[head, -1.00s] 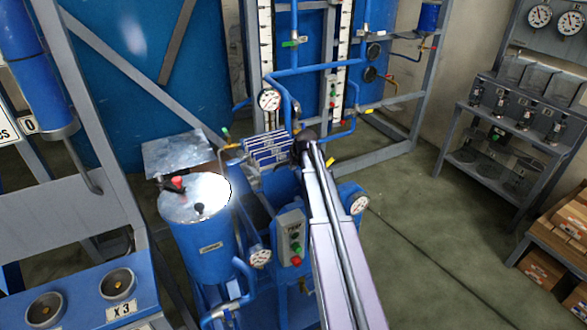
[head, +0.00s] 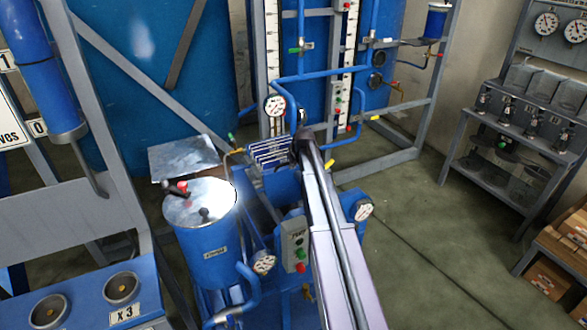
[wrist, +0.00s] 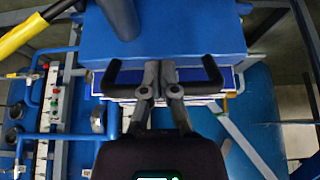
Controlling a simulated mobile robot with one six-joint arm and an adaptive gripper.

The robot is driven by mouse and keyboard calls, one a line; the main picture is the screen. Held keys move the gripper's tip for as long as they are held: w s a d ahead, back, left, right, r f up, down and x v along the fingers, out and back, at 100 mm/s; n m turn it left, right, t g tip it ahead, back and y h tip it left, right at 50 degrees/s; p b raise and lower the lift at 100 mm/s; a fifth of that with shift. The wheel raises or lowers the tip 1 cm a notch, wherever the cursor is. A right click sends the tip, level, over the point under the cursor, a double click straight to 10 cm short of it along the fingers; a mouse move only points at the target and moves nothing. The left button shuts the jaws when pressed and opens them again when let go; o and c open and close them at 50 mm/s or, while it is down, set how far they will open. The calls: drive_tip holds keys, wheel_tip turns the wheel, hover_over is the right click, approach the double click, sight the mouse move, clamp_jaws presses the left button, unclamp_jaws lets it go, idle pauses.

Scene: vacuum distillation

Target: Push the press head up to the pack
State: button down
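The pack of white-edged blue plates (head: 270,152) stands in the press behind the drum in the head view. In the wrist view its edges (wrist: 229,80) show just beyond a broad blue block (wrist: 200,38), which looks like the press head. A dark round rod (wrist: 121,16) meets this block. In the head view my arm hides the gripper and part of the press.
A blue drum with a shiny lid (head: 205,208) stands left of the press. A control box with red and green buttons (head: 294,243) and a gauge (head: 363,211) sit close to my arm. Pipework rises behind. The floor (head: 440,230) on the right is clear.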

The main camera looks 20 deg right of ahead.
drive_tip(key=r+p, duration=0.1)
drive_tip(key=w+r+p, duration=0.1)
drive_tip(key=r+p, duration=0.2)
drive_tip(key=shift+w+r, duration=0.25)
drive_tip(key=shift+r, duration=0.05)
drive_tip(key=r+p, duration=0.4)
drive_tip(key=p, duration=0.1)
drive_tip(key=shift+s+r, duration=0.25)
drive_tip(key=shift+s, duration=0.1)
idle(0.7)
drive_tip(key=s+a+g, duration=0.2)
drive_tip(key=s+a, duration=0.6)
drive_tip(key=s, duration=0.3)
drive_tip(key=s+a+f+g, duration=0.1)
drive_tip(key=s+a+g, duration=0.1)
drive_tip(key=s+a, duration=0.6)
drive_tip(key=s+a+f+g, duration=0.1)
drive_tip(key=s+a, duration=0.7)
drive_tip(key=s, duration=0.5)
drive_tip(key=shift+s+f+g, duration=0.2)
drive_tip(key=shift+s+g, duration=0.15)
drive_tip(key=shift+g, duration=0.05)
